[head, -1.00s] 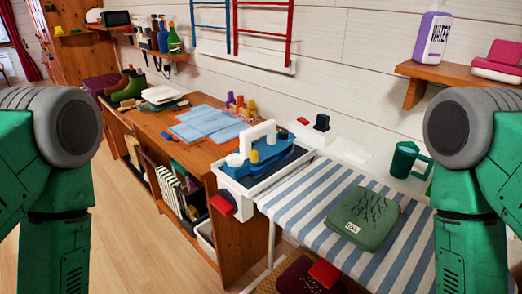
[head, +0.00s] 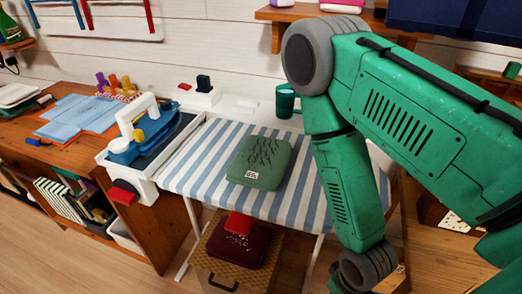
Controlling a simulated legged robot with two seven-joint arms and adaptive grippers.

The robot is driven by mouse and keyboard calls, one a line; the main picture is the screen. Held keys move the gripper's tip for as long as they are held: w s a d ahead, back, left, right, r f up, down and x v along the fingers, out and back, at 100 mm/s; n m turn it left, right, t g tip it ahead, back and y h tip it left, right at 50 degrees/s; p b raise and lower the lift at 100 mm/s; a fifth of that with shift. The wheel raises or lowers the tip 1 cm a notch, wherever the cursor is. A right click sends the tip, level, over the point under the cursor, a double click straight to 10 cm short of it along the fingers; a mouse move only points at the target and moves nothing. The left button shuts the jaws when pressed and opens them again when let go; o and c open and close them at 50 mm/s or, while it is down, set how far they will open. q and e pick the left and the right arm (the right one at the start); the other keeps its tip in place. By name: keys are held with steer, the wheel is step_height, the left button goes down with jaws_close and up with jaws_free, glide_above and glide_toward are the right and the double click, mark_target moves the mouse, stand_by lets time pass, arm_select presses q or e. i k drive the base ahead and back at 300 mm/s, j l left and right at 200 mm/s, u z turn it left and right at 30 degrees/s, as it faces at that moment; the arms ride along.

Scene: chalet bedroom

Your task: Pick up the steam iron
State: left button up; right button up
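The steam iron (head: 152,137) is blue with a white handle and a yellow part on top. It rests on the white-rimmed iron rest (head: 143,188) at the left end of the striped ironing board (head: 192,172). My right arm enters from the right and bends down past the right end of the board, well apart from the iron. Its gripper is below the picture and cannot be seen. My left arm and gripper are not in view.
A folded green cloth (head: 258,163) lies on the board. A green mug (head: 286,101) stands behind it. A wooden desk (head: 62,158) with blue papers is at the left. A wicker box (head: 225,270) is under the board. A shelf (head: 283,15) hangs above.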

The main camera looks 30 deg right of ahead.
mark_target(158, 126)
steer(key=i+j, duration=0.15)
steer(key=j, duration=0.15)
steer(key=i+j, duration=0.15)
steer(key=j, duration=0.2)
steer(key=i+j, duration=0.15)
steer(key=j, duration=0.15)
steer(key=i+j+z, duration=0.15)
steer(key=j+z, duration=0.45)
steer(key=z, duration=0.2)
steer(key=i+j+z, duration=0.1)
steer(key=j+z, duration=0.3)
